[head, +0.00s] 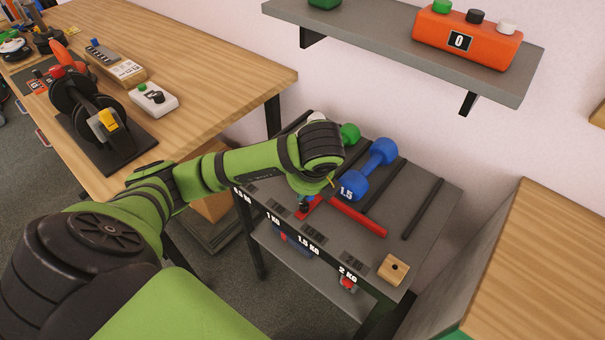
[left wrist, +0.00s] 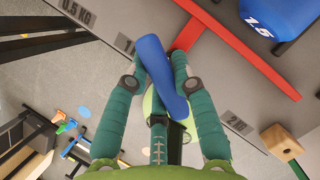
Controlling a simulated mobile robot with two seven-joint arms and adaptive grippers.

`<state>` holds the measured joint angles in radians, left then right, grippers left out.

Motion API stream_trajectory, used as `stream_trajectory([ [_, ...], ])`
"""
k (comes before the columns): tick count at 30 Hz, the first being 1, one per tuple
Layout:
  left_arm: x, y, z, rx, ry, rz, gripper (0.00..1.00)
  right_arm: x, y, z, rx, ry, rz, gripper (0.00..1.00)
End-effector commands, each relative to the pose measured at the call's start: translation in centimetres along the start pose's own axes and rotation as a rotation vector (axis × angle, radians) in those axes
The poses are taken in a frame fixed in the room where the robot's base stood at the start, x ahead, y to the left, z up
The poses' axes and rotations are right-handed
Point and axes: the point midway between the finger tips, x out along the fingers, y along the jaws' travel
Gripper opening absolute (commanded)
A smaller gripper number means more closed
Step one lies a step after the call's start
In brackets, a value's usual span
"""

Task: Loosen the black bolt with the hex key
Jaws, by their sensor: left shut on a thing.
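My left gripper (head: 304,207) reaches over the grey weight rack (head: 434,225), mostly hidden by its own wrist in the head view. In the left wrist view its green fingers (left wrist: 157,78) are closed around a smooth, elongated blue thing (left wrist: 160,75), slightly bent. I cannot tell whether this is the hex key. A small wooden block (head: 393,270) on the rack's front right corner has a dark round spot, which may be a bolt or a hole. I cannot make out a black bolt for certain. My right gripper is out of view.
A long red bar (head: 358,217) lies on the rack near the gripper. A blue 1.5 dumbbell (head: 380,152) and a green one (head: 349,134) sit behind. Black dividers (head: 423,208) cross the rack. A wooden workbench (head: 190,60) stands left; a shelf (head: 380,25) hangs above.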

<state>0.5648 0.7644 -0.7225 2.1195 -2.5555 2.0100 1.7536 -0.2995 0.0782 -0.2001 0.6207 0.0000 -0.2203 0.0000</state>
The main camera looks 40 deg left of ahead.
Motion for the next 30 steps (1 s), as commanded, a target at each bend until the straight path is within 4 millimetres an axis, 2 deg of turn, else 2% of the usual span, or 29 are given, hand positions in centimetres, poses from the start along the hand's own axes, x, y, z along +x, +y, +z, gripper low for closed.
stream_trajectory([
  [1, -0.2, 0.0, -0.1, -0.014, 0.005, 0.009, 0.0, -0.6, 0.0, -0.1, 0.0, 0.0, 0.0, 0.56],
  [18, -0.2, 0.1, -0.3, -0.227, 0.006, 0.1, 0.0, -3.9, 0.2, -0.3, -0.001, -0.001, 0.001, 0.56],
  [29, 0.1, 0.1, -0.4, -0.254, 0.005, 0.111, 0.0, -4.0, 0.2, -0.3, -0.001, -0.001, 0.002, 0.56],
  [30, 0.1, 0.1, -0.4, -0.254, 0.005, 0.111, 0.33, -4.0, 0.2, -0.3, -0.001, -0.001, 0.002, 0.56],
])
